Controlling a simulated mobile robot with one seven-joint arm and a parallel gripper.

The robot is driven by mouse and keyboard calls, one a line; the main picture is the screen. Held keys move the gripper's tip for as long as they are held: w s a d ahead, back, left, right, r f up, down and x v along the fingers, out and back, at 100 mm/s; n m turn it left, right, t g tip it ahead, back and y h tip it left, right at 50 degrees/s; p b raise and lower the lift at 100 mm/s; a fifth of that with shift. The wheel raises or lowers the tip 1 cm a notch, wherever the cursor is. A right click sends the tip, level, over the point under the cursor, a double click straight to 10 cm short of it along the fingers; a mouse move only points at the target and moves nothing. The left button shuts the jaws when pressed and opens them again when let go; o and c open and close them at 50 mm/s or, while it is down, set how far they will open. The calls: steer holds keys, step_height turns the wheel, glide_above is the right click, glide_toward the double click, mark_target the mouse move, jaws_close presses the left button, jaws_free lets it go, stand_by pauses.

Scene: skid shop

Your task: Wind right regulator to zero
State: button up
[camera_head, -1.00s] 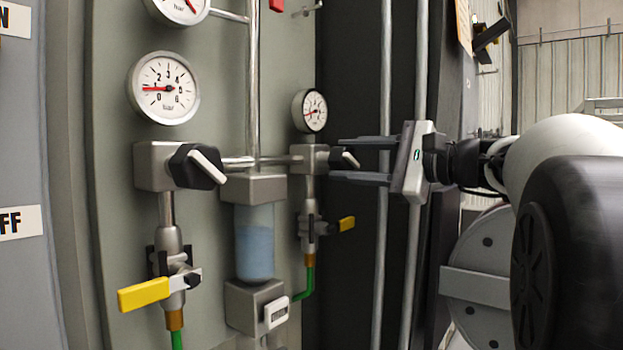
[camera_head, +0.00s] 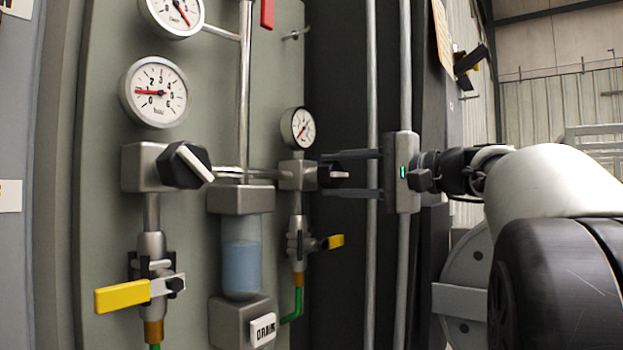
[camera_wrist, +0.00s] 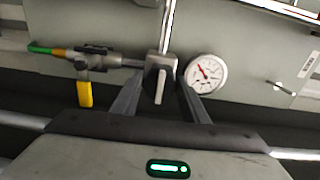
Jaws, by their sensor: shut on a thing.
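The right regulator (camera_head: 297,175) is a grey block on the panel with a black knob (camera_head: 333,175) bearing a white bar. Its small round gauge (camera_head: 298,128) sits just above; the red needle slants toward lower left, near the low end, but the numbers are too small to read. My gripper (camera_head: 327,176) comes from the right, one finger above and one below the knob, shut on it. In the wrist view the knob (camera_wrist: 160,84) stands between the fingers, and the gauge (camera_wrist: 206,73) is just right of it.
A left regulator (camera_head: 182,165) and larger gauge (camera_head: 156,92) are nearer. A clear bowl (camera_head: 241,255) hangs between the regulators. Yellow-handled valves (camera_head: 122,297) (camera_head: 335,241) sit below. Vertical pipes (camera_head: 372,90) run close behind my gripper.

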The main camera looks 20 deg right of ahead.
steer(key=o, duration=1.1)
steer(key=shift+c, duration=0.2)
steer(key=shift+d, duration=0.1)
steer(key=v, duration=1.7)
steer(key=shift+s+p, duration=0.2)
steer(key=shift+p, duration=0.25)
